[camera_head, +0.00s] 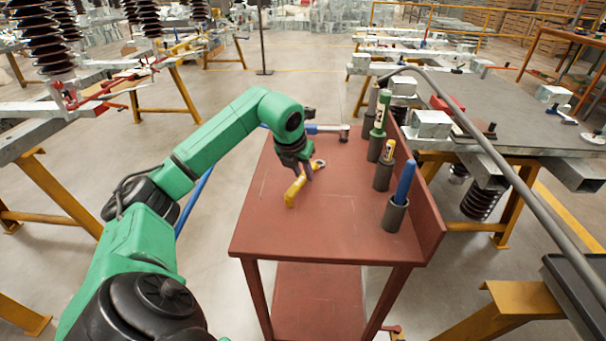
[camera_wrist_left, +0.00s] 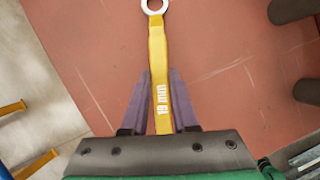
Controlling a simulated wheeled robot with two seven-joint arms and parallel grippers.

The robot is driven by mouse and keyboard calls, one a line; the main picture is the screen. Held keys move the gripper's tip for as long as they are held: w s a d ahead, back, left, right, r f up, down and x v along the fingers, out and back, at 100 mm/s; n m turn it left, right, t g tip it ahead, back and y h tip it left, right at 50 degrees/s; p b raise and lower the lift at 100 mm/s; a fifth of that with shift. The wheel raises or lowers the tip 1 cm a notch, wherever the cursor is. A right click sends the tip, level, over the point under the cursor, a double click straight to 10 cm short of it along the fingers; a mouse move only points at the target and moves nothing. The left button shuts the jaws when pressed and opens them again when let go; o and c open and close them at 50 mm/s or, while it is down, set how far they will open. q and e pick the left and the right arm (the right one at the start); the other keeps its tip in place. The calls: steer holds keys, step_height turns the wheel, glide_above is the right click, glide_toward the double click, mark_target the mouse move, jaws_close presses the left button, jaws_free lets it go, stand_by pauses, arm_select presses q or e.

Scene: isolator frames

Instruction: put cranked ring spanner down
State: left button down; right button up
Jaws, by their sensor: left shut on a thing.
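The cranked ring spanner (camera_head: 293,194) is yellow with a bare metal ring end. In the left wrist view the spanner (camera_wrist_left: 158,58) runs lengthwise between the purple fingers, ring end pointing away, with "19 mm" on its handle. My left gripper (camera_head: 306,174) is shut on the handle. It is low over the red table top (camera_head: 290,235); I cannot tell whether the spanner touches the surface. My right gripper is not in view.
Dark cylindrical holders stand along the table's right side; one holds a blue-handled tool (camera_head: 405,182), another a yellow one (camera_head: 389,152), another a green one (camera_head: 381,112). Another tool with a metal end (camera_head: 326,129) lies at the far edge. The table's front is clear.

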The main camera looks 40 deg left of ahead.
arm_select(q)
steer(key=c, duration=0.7)
jaws_free()
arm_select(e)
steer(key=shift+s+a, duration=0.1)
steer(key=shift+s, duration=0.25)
arm_select(q)
steer(key=p+v, duration=0.1)
steer(key=v, duration=1.1)
steer(key=shift+s, duration=0.1)
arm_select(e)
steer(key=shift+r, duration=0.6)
